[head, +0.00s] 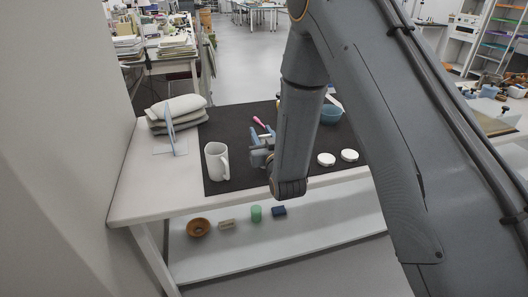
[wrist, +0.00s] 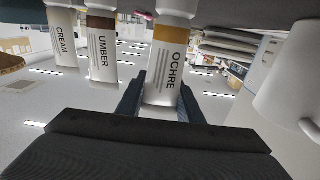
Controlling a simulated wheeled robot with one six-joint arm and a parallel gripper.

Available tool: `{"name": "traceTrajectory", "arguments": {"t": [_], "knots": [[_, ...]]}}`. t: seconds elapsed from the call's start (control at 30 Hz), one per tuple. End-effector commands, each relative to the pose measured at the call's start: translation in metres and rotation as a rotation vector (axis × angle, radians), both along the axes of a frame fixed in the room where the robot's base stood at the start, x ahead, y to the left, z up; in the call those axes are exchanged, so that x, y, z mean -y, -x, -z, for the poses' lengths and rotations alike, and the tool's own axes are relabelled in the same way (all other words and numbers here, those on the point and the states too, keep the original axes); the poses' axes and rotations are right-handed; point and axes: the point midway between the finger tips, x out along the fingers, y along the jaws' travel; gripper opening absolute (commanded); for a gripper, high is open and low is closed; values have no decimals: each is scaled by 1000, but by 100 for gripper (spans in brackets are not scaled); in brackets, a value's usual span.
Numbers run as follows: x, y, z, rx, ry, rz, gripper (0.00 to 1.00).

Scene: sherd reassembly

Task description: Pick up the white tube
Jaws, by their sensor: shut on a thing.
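A white tube (wrist: 164,72) with an ochre band and the word OCHRE is in the middle of the wrist view, which appears upside down. My gripper (wrist: 158,98) is shut on it, with one finger on each side. Two more white tubes are beside it: the umber tube (wrist: 101,50) with a brown band and the cream tube (wrist: 63,40). In the head view my gripper (head: 262,153) is low over the dark mat, and my arm hides the tubes. I cannot tell whether the held tube touches the mat.
A white mug (head: 216,161) stands left of my gripper; it looms at the right of the wrist view (wrist: 285,85). A clear upright panel (head: 170,130) stands left.

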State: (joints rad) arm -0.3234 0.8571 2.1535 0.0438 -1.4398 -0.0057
Motion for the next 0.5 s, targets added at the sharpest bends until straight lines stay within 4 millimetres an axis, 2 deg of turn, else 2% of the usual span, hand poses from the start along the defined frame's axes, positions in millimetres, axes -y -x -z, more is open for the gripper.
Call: {"name": "traceTrajectory", "arguments": {"t": [0.27, 0.5], "knots": [[0, 0, -9, 2, -1, 0, 12], [0, 0, -42, 5, -1, 0, 12]]}}
